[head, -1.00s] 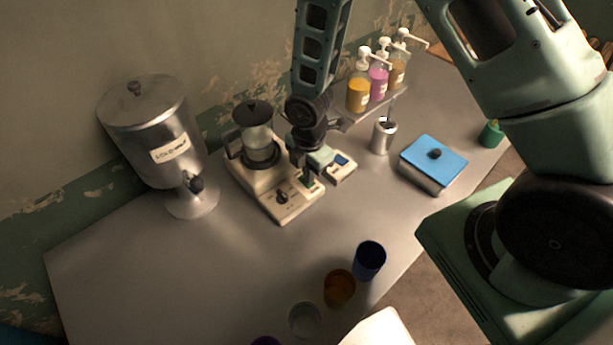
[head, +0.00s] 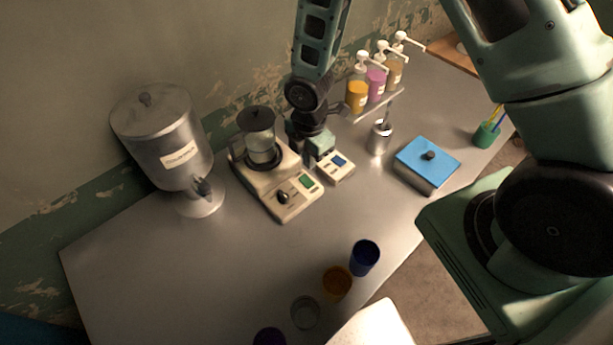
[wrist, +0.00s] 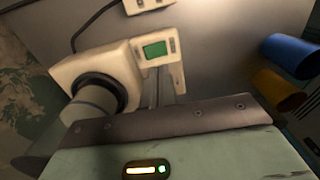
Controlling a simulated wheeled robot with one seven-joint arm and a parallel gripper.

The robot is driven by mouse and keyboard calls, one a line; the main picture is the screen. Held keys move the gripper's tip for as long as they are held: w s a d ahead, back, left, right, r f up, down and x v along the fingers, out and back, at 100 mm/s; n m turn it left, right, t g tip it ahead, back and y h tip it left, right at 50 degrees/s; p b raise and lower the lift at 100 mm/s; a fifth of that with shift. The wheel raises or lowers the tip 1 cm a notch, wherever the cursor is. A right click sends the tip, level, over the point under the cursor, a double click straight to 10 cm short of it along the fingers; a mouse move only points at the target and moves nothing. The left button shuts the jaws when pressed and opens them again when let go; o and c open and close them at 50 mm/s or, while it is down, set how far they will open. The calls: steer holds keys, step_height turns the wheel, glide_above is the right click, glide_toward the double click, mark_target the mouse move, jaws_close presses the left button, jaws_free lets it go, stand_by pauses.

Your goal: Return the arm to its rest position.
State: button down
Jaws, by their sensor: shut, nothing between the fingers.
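A steel dispenser (head: 160,140) stands at the left. Pump bottles (head: 376,84), a metal cup (head: 380,139) and a blue-lidded box (head: 427,165) stand to the right. Several cups, one of them blue (head: 365,257), line the front edge. The table's middle is clear.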

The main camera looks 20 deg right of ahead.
stand_by(0.4)
steer(key=s+a+r+m+b, duration=0.6)
steer(key=s+r+m, duration=0.1)
steer(key=r, duration=0.3)
steer(key=s+r+m+b, duration=0.3)
steer(key=s+m, duration=0.3)
steer(key=s, duration=0.7)
steer(key=shift+a+r+m+y+b, duration=0.15)
steer(key=shift+r+m+y+b, duration=0.2)
steer(key=shift+r, duration=0.45)
